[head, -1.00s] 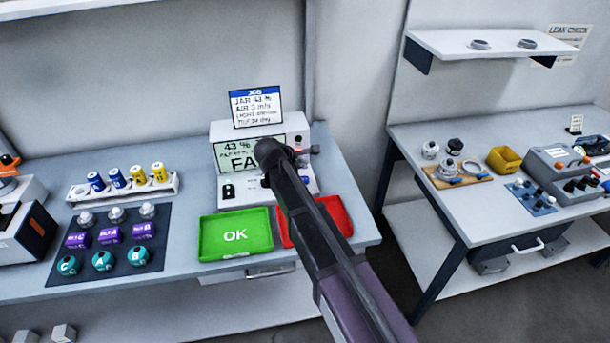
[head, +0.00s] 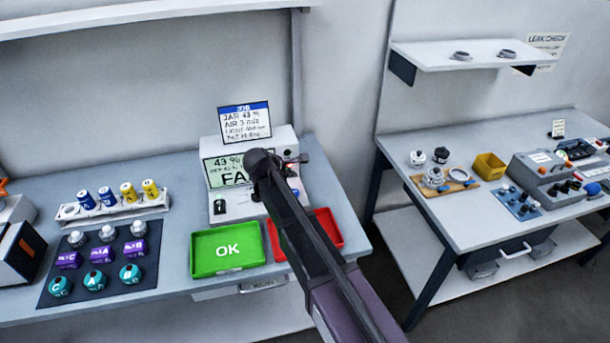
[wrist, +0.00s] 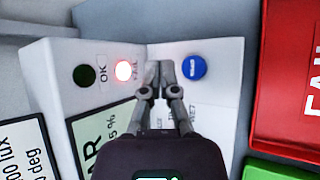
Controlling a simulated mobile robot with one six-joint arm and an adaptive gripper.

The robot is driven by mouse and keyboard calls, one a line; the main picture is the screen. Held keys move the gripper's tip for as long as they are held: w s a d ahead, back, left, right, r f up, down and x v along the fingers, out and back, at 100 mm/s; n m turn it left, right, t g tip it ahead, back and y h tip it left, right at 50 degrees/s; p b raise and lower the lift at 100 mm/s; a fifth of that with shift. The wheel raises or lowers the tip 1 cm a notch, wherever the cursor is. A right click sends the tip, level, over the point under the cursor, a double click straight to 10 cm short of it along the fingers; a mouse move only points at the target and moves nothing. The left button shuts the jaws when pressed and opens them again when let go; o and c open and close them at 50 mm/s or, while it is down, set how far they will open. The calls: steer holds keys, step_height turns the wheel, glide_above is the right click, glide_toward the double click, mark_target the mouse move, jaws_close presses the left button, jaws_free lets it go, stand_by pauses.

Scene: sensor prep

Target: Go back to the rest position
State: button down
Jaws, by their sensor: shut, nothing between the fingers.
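My gripper (wrist: 162,75) is shut and empty in the wrist view. Its fingertips are over the white test station (wrist: 220,100), beside the round blue button (wrist: 193,67); I cannot tell whether they touch the station. The station's red FAIL lamp (wrist: 124,70) is lit and its OK lamp (wrist: 84,75) is dark. In the head view my arm reaches across to the test station (head: 233,208) and hides part of its front. Its screen (head: 226,172) reads 43 % and the start of "FAIL".
A green OK tray (head: 200,262) and a red tray (head: 325,232) lie in front of the station. A dark mat (head: 75,290) with several parts and a rack (head: 150,205) of cylinders are to the left. A second bench (head: 400,147) stands at the right, across a gap.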

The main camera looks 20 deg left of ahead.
steer(key=s+d+f+m+g, duration=0.25)
steer(key=d+m, duration=0.25)
steer(key=d, duration=0.7)
steer(key=s+d+f+m+g+y, duration=0.1)
steer(key=s+d+m+g, duration=0.3)
steer(key=d, duration=0.7)
steer(key=s+d+f+m, duration=0.2)
steer(key=d+m, duration=0.4)
steer(key=d, duration=0.6)
steer(key=s+d+m+g+y, duration=0.2)
steer(key=s+d+m, duration=0.5)
steer(key=s+d, duration=0.1)
steer(key=shift+d+y, duration=0.3)
steer(key=shift+d, duration=0.15)
